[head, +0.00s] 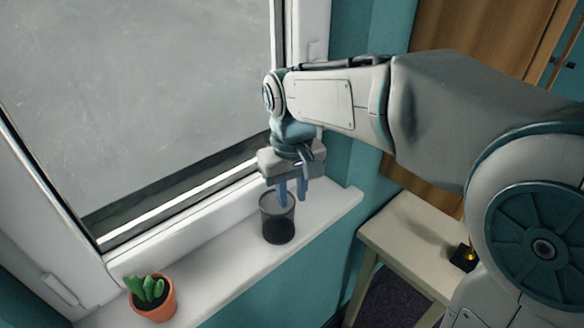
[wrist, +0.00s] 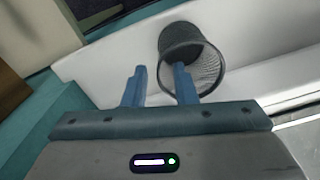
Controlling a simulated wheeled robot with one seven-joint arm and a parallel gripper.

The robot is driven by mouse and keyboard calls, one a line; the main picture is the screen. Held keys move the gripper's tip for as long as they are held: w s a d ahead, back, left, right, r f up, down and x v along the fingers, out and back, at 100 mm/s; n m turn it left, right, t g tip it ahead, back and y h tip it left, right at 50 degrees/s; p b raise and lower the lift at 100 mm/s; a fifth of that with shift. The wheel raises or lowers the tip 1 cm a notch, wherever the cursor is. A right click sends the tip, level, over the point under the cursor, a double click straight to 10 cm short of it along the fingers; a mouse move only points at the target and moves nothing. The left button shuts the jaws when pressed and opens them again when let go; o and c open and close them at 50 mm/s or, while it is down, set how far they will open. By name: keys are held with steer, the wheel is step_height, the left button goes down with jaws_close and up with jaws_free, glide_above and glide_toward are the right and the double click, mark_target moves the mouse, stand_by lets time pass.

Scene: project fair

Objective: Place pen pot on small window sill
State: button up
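The pen pot (head: 278,226), a dark mesh cup, stands upright on the white window sill (head: 228,252) near its right end. It also shows in the wrist view (wrist: 178,42), with its open mouth towards the camera. My gripper (head: 292,196) points down at the pot's rim. Its two blue fingers are apart with nothing clamped between them. In the wrist view, my gripper (wrist: 160,78) has its right finger overlapping the pot's mouth and its left finger outside the pot. I cannot tell whether a finger touches the pot.
A small cactus in an orange pot (head: 155,304) stands at the sill's left part. The window frame (head: 190,220) rises behind the sill. A pale wooden stool or table (head: 410,240) with a small dark object (head: 463,258) is at the right. Sill between the pots is clear.

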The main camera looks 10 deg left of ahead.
step_height(320, 180, up, 8)
steer(key=shift+f, duration=0.1)
steer(key=s+d+f+m+t, duration=0.1)
steer(key=s+d+f+m, duration=0.2)
steer(key=d, duration=0.7)
steer(key=s+d+f+m+t, duration=0.2)
steer(key=s+d+f, duration=0.5)
steer(key=d, duration=0.4)
steer(key=shift+d+f+m, duration=0.25)
steer(key=shift+f+m, duration=0.25)
steer(key=shift+m, duration=0.3)
steer(key=shift+s, duration=0.1)
